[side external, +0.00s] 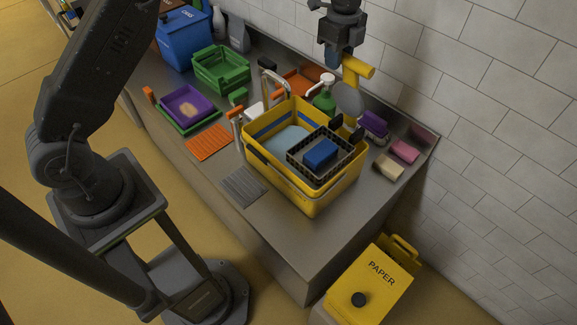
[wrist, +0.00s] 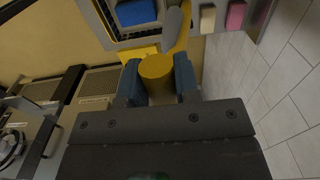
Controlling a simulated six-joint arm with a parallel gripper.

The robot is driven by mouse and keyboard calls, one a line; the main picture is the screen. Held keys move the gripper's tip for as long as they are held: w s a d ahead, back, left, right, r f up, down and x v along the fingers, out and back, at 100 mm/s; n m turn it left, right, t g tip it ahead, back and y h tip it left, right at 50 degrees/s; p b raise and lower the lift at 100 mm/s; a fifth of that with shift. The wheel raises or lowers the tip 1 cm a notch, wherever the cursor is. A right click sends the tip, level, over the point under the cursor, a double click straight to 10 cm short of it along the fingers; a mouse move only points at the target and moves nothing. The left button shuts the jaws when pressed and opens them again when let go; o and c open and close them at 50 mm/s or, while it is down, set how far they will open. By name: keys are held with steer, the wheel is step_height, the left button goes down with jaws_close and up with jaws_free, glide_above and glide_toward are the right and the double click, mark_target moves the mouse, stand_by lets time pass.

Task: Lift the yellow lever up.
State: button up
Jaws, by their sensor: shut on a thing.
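The yellow lever (side external: 360,69) shows near the wall at the top of the side view, with a thick round grip and a grey rounded piece (side external: 349,99) below it. My gripper (side external: 340,63) comes down from above and is shut on this grip. In the wrist view the blue fingers of my gripper (wrist: 158,82) press on both sides of the lever's round yellow end (wrist: 157,68). A yellow arm runs from behind it toward the grey piece (wrist: 173,30). I cannot tell what the lever is fixed to, if anything.
A yellow crate (side external: 317,194) holding a black basket (side external: 348,160) with a blue block (side external: 320,154) stands below my gripper. A green bottle (side external: 324,102), purple box (side external: 374,124) and several sponges are nearby. The tiled wall (side external: 480,70) is close on the right.

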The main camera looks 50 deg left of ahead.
steer(key=shift+w+r, duration=0.1)
steer(key=shift+w, duration=0.1)
steer(key=shift+w+r, duration=0.15)
steer(key=shift+w, duration=1)
steer(key=shift+w+r, duration=0.1)
steer(key=shift+w, duration=1.05)
steer(key=o, duration=0.8)
steer(key=shift+r, duration=0.1)
steer(key=shift+r, duration=3.4)
